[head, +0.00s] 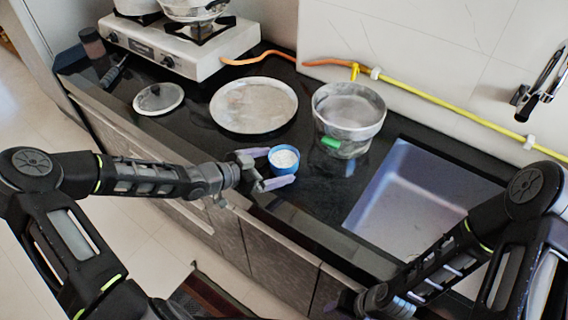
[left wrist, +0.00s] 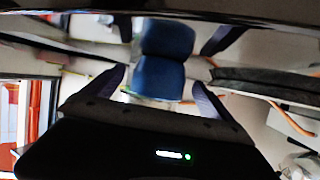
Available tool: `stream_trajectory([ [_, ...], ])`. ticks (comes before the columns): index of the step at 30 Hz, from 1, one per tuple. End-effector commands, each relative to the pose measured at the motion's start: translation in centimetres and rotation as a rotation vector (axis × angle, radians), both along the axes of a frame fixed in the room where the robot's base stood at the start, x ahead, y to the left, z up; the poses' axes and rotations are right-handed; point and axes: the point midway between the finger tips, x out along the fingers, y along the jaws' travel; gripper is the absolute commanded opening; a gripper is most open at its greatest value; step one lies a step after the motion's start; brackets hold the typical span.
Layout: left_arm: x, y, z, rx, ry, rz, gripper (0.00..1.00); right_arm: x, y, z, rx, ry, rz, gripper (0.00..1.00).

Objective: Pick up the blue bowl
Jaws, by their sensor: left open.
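The small blue bowl (head: 284,160) stands on the dark counter in the head view, with white contents inside. My left gripper (head: 281,167) is open, with one finger beside the bowl's far-left side and the other along its near side. In the left wrist view the blue bowl (left wrist: 159,77) shows between the two spread fingers of my left gripper (left wrist: 160,86), with visible gaps on both sides. A second blue shape above it looks like its reflection in the glossy counter. My right arm is at the lower right of the head view; its jaws cannot be made out.
A large pot (head: 348,112) with a green patch stands behind and right of the bowl. A wide round pan (head: 254,105) and a lid (head: 158,98) lie to the left. A stove (head: 180,48) is at the back. The sink (head: 415,190) opens at the right.

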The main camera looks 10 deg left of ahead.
Motion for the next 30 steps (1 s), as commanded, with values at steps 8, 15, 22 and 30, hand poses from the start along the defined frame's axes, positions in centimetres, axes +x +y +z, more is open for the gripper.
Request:
stream_trajectory([
  [8, 2.5, -2.4, -1.3, -0.003, 0.0, 0.0, 0.97, -0.1, 0.0, 0.4, -0.001, 0.001, -0.001, 0.36],
  [15, 2.6, -2.5, -1.5, 0.001, 0.001, 0.0, 0.97, -0.1, 0.0, 0.3, -0.002, 0.002, -0.001, 0.36],
  [22, 2.6, -2.5, -1.4, 0.0, 0.0, 0.001, 0.97, -0.1, 0.0, 0.3, -0.001, 0.001, -0.001, 0.36],
  [30, 2.6, -2.5, -1.4, 0.0, 0.0, 0.001, 0.89, -0.1, 0.0, 0.3, -0.001, 0.001, -0.001, 0.36],
])
